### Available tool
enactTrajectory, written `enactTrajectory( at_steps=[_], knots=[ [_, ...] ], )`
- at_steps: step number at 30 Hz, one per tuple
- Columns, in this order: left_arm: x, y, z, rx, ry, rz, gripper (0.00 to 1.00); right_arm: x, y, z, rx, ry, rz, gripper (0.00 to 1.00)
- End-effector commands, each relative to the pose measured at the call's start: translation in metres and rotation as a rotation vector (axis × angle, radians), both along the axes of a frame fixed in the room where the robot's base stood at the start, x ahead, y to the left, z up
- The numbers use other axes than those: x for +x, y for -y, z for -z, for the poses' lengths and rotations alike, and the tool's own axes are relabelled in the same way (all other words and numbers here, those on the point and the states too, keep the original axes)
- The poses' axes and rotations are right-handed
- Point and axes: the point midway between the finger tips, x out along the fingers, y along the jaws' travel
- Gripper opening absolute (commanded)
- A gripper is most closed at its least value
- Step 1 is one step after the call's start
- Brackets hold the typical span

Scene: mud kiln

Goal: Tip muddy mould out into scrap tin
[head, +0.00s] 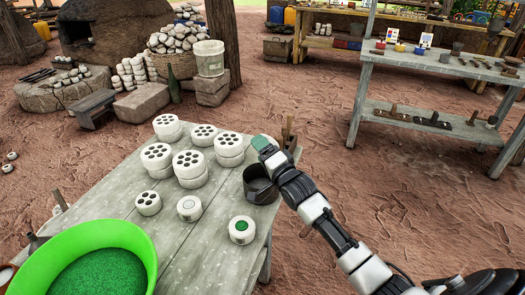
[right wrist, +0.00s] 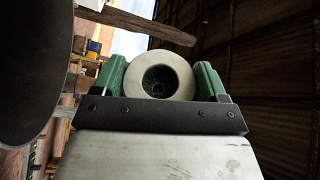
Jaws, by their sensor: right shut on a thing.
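My right gripper (head: 266,144) is raised just above the dark scrap tin (head: 259,190), which stands at the right edge of the grey table. In the right wrist view its green fingers are shut on a round, pale grey mould (right wrist: 158,68) with a dark hollow in its middle. In the head view the mould is mostly hidden by the fingers. I cannot tell how much mud is in it. A white round piece with a green top (head: 242,230) and a plain white one (head: 189,208) stand on the table. My left gripper is not in view.
Several white pieces with holes (head: 157,156) stand, some stacked, on the table (head: 185,255). A bright green basin (head: 140,239) with green contents is at lower left. Wooden-handled tools (head: 288,137) stand behind the tin. A shelf bench (head: 435,68) is at back right.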

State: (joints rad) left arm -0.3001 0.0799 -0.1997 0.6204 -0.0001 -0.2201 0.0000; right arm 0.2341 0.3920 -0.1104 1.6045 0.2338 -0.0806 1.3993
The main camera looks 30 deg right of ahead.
Motion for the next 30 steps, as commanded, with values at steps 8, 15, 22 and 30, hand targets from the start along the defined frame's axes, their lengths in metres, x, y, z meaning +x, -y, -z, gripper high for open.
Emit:
enactTrajectory(
  at_steps=[8,15,22,30],
  knots=[
    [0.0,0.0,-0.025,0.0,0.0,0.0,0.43,0.0,0.0,-0.01,0.081,-0.04,0.001,0.43],
    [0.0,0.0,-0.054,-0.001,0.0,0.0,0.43,0.0,0.0,-0.012,0.226,-0.115,0.001,0.43],
    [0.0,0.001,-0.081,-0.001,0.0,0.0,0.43,0.0,0.0,-0.015,0.378,-0.193,0.001,0.43],
    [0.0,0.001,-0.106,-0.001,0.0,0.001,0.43,0.0,0.0,-0.016,0.553,-0.281,0.001,0.43]
  ],
)
